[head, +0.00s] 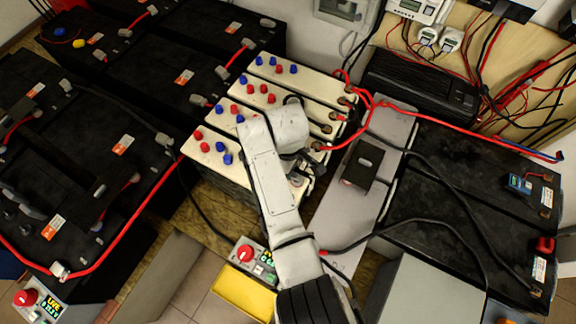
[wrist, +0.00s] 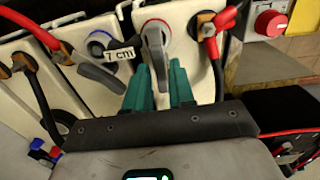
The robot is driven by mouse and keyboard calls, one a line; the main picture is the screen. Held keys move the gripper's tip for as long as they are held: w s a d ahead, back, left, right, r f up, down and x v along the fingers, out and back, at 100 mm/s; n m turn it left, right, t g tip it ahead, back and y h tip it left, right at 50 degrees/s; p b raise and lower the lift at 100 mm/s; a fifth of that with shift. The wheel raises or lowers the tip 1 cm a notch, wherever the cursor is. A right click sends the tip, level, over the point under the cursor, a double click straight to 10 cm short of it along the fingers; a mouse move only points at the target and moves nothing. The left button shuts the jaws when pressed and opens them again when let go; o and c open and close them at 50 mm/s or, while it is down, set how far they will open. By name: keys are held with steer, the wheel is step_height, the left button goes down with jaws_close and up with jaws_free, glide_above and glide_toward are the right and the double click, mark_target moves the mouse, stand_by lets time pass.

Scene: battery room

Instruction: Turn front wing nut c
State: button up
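In the wrist view a grey wing nut (wrist: 155,42) with a red ring sits on the cream battery face, its long wing pointing down toward me. The teal fingers of my gripper (wrist: 160,78) stand on either side of this wing. The gap is narrow, and I cannot tell whether both fingers press on it. A second grey wing nut (wrist: 98,70) with a blue ring is just to the left, its wing slanting down right. No letter shows which nut is c. In the head view my gripper (head: 300,170) is at the front of the cream batteries, its fingers mostly hidden by my arm.
The cream batteries (head: 225,170) carry red and blue caps. A grey panel with a black box (head: 362,165) is at right. A red-knobbed control box (head: 250,256) is below.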

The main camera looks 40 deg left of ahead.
step_height(320, 180, up, 11)
steer(key=shift+f, duration=0.15)
stand_by(0.7)
steer(key=s+d+f+m, duration=0.1)
steer(key=d+f+m, duration=0.25)
steer(key=d, duration=0.65)
steer(key=d+f+m+y, duration=0.1)
steer(key=d+f+m, duration=0.25)
steer(key=d, duration=0.75)
steer(key=s+d+f+m, duration=0.15)
steer(key=d+m, duration=0.35)
steer(key=d, duration=0.5)
steer(key=s+d+r+m, duration=0.1)
steer(key=s+d+m, duration=0.3)
steer(key=s+d, duration=0.3)
steer(key=s+d+r+m+t+h, duration=0.1)
steer(key=s+d+m, duration=0.4)
steer(key=d, duration=0.8)
steer(key=s, duration=0.3)
steer(key=shift+d+r+m+b, duration=0.15)
steer(key=shift+m+b, duration=0.15)
steer(key=shift+b, duration=0.05)
steer(key=shift+o, duration=0.3)
